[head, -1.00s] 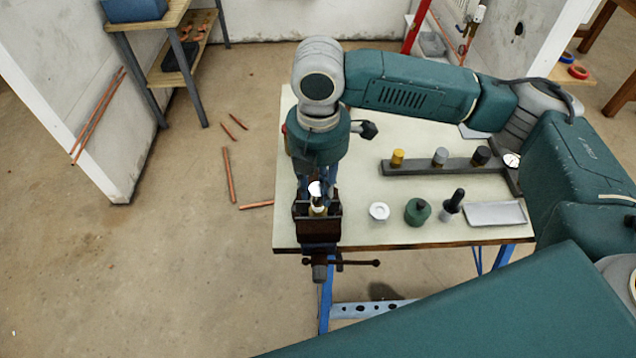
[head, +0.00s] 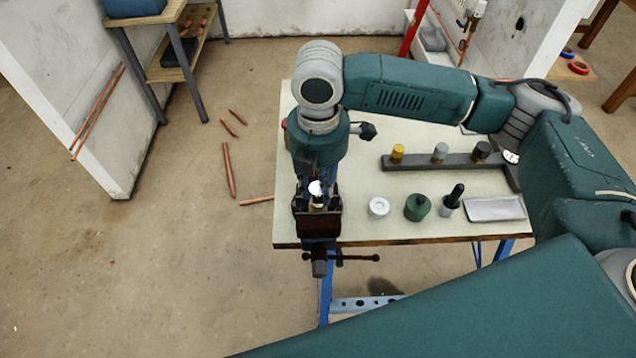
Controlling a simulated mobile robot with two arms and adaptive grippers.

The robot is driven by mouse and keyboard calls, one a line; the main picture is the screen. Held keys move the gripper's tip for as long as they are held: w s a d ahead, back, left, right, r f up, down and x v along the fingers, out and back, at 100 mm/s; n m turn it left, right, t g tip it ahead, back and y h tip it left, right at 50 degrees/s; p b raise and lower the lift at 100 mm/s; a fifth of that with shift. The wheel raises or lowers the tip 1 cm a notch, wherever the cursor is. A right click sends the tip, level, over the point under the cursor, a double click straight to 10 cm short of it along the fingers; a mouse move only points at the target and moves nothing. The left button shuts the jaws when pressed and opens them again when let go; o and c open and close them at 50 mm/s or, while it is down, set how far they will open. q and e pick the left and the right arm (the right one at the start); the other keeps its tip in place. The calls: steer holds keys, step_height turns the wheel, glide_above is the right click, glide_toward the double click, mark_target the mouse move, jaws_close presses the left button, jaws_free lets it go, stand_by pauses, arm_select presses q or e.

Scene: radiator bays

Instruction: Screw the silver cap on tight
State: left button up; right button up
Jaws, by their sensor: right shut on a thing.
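The vise (head: 318,226) is fixed at the table's front left edge, with its bar handle below. A small upright fitting with a pale brass tone (head: 317,206) stands in its jaws, mostly hidden. A shiny silver cap (head: 316,188) shows just above the fitting, between my fingers. My right gripper (head: 317,192) points down over the vise and is shut on this cap. Whether the cap sits fully on the fitting is too small and covered to tell. My left gripper is out of view.
A dark rail (head: 430,163) carries a yellow (head: 397,153), a grey (head: 440,152) and a black piece (head: 481,152). A white ring (head: 379,207), green pot (head: 417,208), dark-handled tool (head: 452,200) and grey tray (head: 496,208) stand right of the vise. Copper pipes (head: 229,170) lie on the floor.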

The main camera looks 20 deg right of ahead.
steer(key=shift+f, duration=0.4)
steer(key=o, duration=1.2)
steer(key=shift+r, duration=0.1)
step_height(320, 180, up, 12)
steer(key=shift+f, duration=0.1)
steer(key=shift+c, duration=0.8)
